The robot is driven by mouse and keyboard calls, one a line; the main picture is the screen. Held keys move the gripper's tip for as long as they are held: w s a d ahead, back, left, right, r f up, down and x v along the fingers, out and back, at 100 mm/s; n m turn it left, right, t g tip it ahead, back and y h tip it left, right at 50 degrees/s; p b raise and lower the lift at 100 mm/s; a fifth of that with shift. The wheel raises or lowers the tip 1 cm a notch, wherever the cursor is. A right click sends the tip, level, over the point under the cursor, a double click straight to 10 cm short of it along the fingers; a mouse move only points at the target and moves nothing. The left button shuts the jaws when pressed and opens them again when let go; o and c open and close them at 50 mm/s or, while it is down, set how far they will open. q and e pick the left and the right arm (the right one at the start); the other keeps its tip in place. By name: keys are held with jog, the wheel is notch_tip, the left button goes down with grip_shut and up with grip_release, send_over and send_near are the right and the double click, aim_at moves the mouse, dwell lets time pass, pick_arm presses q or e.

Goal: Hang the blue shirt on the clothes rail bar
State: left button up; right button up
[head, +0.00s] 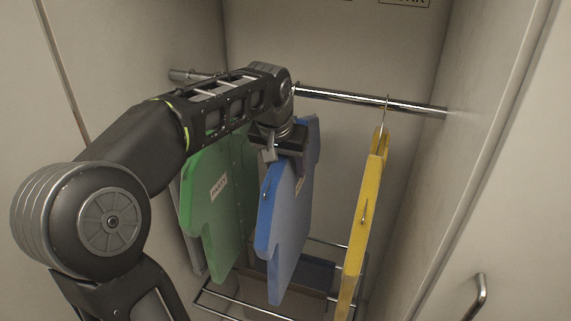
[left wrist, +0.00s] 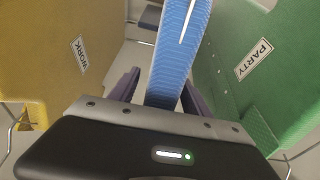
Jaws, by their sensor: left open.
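The blue shirt (head: 287,232) is a flat panel that hangs upright below the clothes rail bar (head: 345,97), between the green and yellow shirts. My left gripper (head: 280,145) is at its upper part, just below the bar. In the left wrist view, the blue shirt (left wrist: 178,50) runs between the two purple fingers of my open left gripper (left wrist: 160,92); I cannot tell whether they touch it. My gripper and wrist hide the top of the shirt, so whether its hook is on the bar cannot be seen. My right gripper is not in view.
The green shirt (head: 215,200) labelled PARTY hangs close on the left. The yellow shirt (head: 365,220), labelled WORK in the left wrist view, hangs by a hook on the right. Side walls are close. A box (head: 290,275) sits on a wire rack below.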

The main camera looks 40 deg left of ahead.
aim_at(281, 157)
pick_arm(q)
jog(key=v, duration=0.8)
jog(key=shift+w, duration=0.1)
jog(key=shift+f, duration=0.15)
dwell(0.4)
